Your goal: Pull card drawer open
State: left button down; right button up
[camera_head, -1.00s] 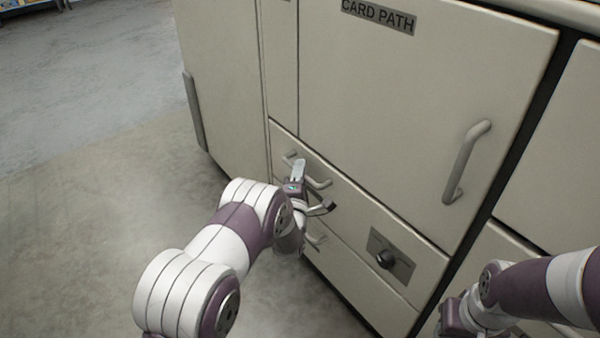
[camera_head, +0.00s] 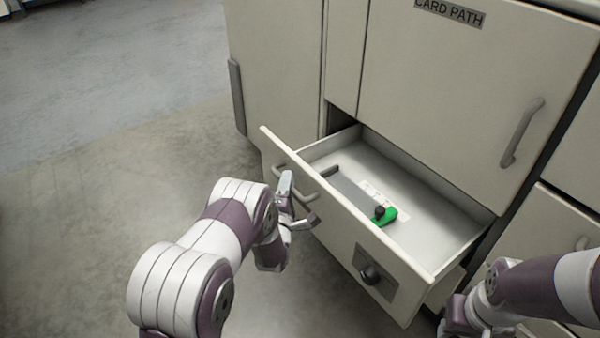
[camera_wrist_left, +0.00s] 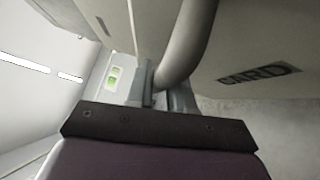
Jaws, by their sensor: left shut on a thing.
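The card drawer (camera_head: 345,235) stands pulled out of the beige cabinet, and its inside shows. A grey strip, a white label and a green piece with a dark knob (camera_head: 384,215) lie in it. My left gripper (camera_head: 291,202) is at the drawer's front, shut on the drawer handle (camera_head: 308,194). In the left wrist view the grey handle bar (camera_wrist_left: 188,45) passes between the fingers (camera_wrist_left: 165,92). My right gripper (camera_head: 455,318) is low at the right, partly cut off by the picture edge; its fingers do not show clearly.
A cabinet door (camera_head: 465,90) labelled CARD PATH, with a vertical handle (camera_head: 522,132), is closed above the drawer. More cabinet fronts stand at the right. The floor (camera_head: 90,220) at the left is clear.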

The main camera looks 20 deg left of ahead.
pick_arm(q)
jog(key=shift+s+a+f+p, duration=0.1)
jog(key=shift+s+a+p, duration=0.1)
jog(key=shift+s+a, duration=0.35)
jog(key=shift+s+a+p, duration=0.15)
jog(key=shift+s+a, duration=0.15)
jog(key=shift+s, duration=0.3)
jog(key=c, duration=1.1)
grip_release()
jog(key=s+p, duration=0.1)
jog(key=s, duration=0.3)
jog(key=s+d+f+p, duration=0.1)
jog(key=s, duration=0.3)
jog(key=s+p, duration=0.1)
jog(key=s, duration=0.3)
jog(key=shift+s+d+f+p, duration=0.25)
jog(key=shift+d+f+p, duration=0.05)
jog(key=shift+d, duration=0.05)
